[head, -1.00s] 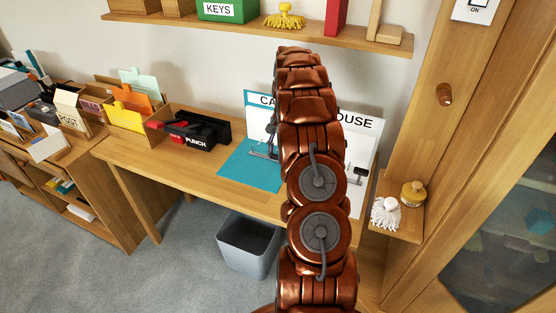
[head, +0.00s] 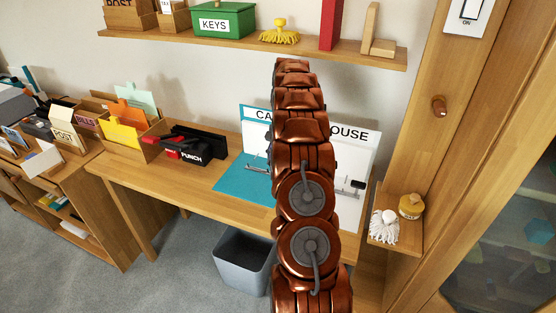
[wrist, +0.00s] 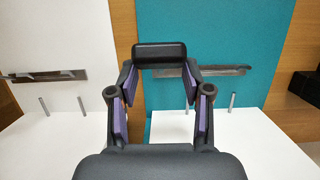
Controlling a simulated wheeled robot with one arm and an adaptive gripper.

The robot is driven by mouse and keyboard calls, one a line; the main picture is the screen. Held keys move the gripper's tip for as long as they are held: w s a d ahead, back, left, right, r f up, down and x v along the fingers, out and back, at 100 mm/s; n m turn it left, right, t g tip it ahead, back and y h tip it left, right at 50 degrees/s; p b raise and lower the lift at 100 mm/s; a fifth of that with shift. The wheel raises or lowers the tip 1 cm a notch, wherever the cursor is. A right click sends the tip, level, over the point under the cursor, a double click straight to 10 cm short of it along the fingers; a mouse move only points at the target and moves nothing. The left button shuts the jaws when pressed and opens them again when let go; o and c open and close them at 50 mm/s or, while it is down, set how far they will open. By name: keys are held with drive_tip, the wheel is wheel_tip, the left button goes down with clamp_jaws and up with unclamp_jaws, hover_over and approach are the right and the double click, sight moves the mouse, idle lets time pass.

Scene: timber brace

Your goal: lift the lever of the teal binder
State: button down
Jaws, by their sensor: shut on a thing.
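The teal binder lies open on the desk, with its flat teal cover (head: 240,180) in front and a metal mechanism (head: 258,168) at its back edge. In the wrist view its teal cover (wrist: 215,30) fills the top right, with the metal strip (wrist: 222,70) across it and upright posts below. My gripper (wrist: 158,75) has its two purple-padded fingers either side of a dark rounded bar, which looks like the lever's handle (wrist: 160,51), and is shut on it. In the head view my arm hides the gripper and the lever.
A white binder (wrist: 60,35) with a similar mechanism stands beside the teal one. A black punch (head: 205,145) and file holders are at the left of the desk. A shelf (head: 230,42) runs above, and a grey bin (head: 243,262) is below.

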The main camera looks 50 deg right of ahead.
drive_tip(key=c, duration=0.7)
unclamp_jaws()
drive_tip(key=shift+d+f, duration=0.15)
drive_tip(key=shift+d, duration=0.1)
drive_tip(key=shift+o, duration=1.1)
drive_tip(key=shift+a, duration=0.1)
drive_tip(key=shift+a, duration=0.1)
